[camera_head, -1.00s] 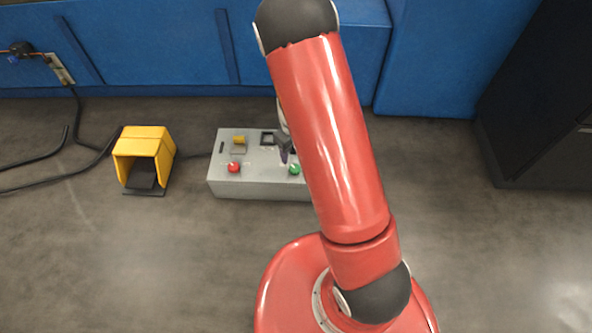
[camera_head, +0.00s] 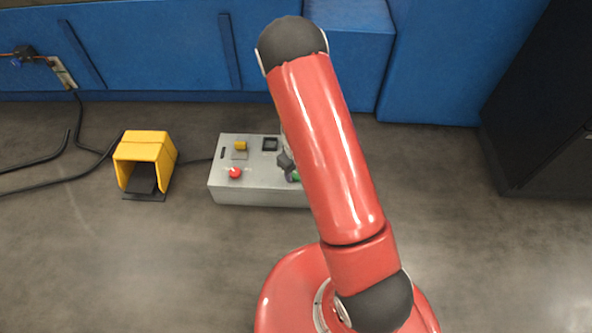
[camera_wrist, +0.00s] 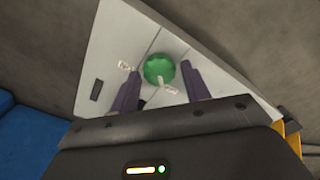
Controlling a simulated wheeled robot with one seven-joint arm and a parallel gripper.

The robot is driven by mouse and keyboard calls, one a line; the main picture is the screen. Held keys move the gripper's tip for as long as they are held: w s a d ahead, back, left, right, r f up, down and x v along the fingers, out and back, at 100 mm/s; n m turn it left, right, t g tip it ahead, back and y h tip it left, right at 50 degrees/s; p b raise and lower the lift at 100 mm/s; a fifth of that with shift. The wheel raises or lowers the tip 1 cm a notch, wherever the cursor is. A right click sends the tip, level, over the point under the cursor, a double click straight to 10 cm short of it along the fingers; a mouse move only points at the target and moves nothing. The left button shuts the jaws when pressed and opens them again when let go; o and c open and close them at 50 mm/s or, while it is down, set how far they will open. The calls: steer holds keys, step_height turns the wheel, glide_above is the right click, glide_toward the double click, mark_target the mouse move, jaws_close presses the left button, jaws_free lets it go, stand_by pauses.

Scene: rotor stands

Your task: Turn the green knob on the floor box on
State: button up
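The floor box (camera_head: 262,186) is a light grey box on the floor, partly hidden on its right by my red arm. The green knob (camera_wrist: 159,69) is on its top face; in the head view only a bit of the knob (camera_head: 295,177) shows beside my gripper (camera_head: 287,167). In the wrist view my gripper (camera_wrist: 160,88) is open, with its two purple-grey fingers apart and the knob between and just beyond their tips. I cannot tell whether the fingers touch it. White label tags lie beside the knob.
The box also carries a red knob (camera_head: 235,172), a yellow switch (camera_head: 240,146) and a dark square socket (camera_head: 270,144). A yellow pedal housing (camera_head: 145,160) and black cables are to the left. Blue cabinets (camera_head: 150,45) stand behind; a dark cabinet is at the right.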

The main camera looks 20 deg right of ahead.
steer(key=c, duration=0.7)
steer(key=shift+m, duration=0.3)
steer(key=m, duration=0.4)
steer(key=shift+d, duration=0.1)
steer(key=m+p, duration=0.1)
steer(key=m, duration=0.8)
steer(key=shift+d+p, duration=0.1)
steer(key=shift+p, duration=0.25)
steer(key=shift+m+p, duration=0.45)
steer(key=shift+m, duration=1.65)
